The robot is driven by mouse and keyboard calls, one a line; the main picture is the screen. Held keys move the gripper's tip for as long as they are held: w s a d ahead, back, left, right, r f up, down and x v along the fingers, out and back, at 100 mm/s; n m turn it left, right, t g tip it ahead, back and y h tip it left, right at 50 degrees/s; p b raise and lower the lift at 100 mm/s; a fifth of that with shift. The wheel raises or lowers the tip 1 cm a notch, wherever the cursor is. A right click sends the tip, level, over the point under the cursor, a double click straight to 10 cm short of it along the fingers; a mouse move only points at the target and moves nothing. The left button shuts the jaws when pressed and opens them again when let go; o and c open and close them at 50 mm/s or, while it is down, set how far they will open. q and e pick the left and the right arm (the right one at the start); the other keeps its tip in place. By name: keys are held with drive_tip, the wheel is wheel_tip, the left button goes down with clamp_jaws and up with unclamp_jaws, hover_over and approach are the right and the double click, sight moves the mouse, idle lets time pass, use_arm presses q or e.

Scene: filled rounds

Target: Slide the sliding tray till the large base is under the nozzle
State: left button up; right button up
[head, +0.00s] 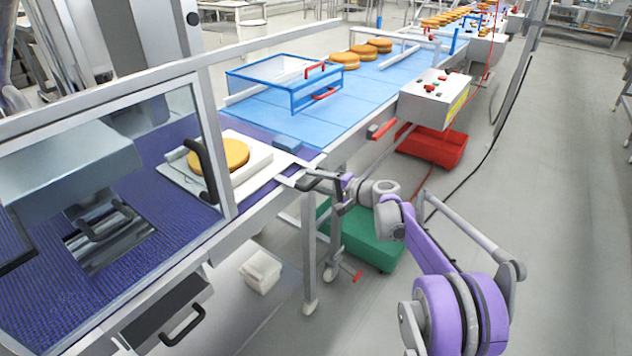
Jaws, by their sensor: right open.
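The sliding tray (182,179) is a white plate on the purple belt, beside the clear guard of the machine at left. The large base (220,155), a round golden cake layer, lies on the white block of the tray. A black curved handle (196,160) on the guard frame partly covers its left side. The grey machine head (70,165) is behind the guard, left of the base; I cannot make out a nozzle tip. My right gripper (303,181) is open at the tray's right end, by the table edge; contact is unclear. My left gripper is not in view.
A blue-framed clear cover (283,82) stands on the blue belt (335,115) behind the tray. More golden rounds (344,60) lie farther back. A control box (437,92), a red bin (430,147) and a green bin (362,242) are to the right. The floor at right is mostly clear.

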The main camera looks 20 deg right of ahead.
clamp_jaws()
idle(1.4)
